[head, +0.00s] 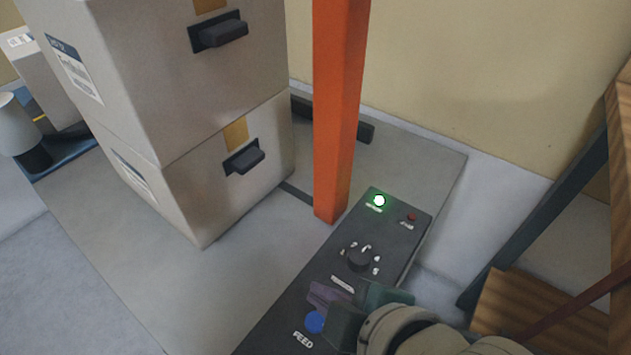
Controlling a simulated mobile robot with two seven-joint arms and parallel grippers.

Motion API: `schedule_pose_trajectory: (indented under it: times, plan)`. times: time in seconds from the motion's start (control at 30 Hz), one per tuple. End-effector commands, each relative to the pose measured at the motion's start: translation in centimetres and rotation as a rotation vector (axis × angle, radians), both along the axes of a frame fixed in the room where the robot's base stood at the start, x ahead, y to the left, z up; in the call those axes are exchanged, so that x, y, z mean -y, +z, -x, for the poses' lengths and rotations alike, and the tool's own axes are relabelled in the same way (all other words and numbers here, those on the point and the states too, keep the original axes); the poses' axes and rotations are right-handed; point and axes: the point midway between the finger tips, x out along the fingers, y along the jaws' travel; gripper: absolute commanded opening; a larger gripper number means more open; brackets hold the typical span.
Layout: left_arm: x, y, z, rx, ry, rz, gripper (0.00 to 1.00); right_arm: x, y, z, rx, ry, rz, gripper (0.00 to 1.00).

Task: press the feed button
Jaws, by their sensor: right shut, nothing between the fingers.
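The feed button is a round blue button (315,322) on a dark control panel (385,217), with the word FEED printed below it. My right gripper (322,305) comes in from the lower right and lies over the panel right by the blue button. Its fingers are shut with nothing between them. Part of the button's right side is close to or behind the gripper; I cannot tell whether they touch. My left gripper is not in view.
Two stacked grey boxes (225,185) stand left. Wooden slats (535,305) lie right.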

Motion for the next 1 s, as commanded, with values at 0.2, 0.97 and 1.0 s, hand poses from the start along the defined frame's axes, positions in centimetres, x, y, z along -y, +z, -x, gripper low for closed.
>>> schedule_pose_trajectory:
  times: [0.2,0.97,1.0]
  plan:
    - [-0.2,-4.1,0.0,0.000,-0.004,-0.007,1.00,0.0,-3.9,0.0,0.000,0.000,-0.001,0.00]
    - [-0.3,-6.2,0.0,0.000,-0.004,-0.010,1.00,0.0,-6.5,0.0,0.000,0.001,0.001,0.00]
    - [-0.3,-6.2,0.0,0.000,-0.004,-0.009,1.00,0.0,-6.5,0.0,0.000,0.001,0.001,0.00]
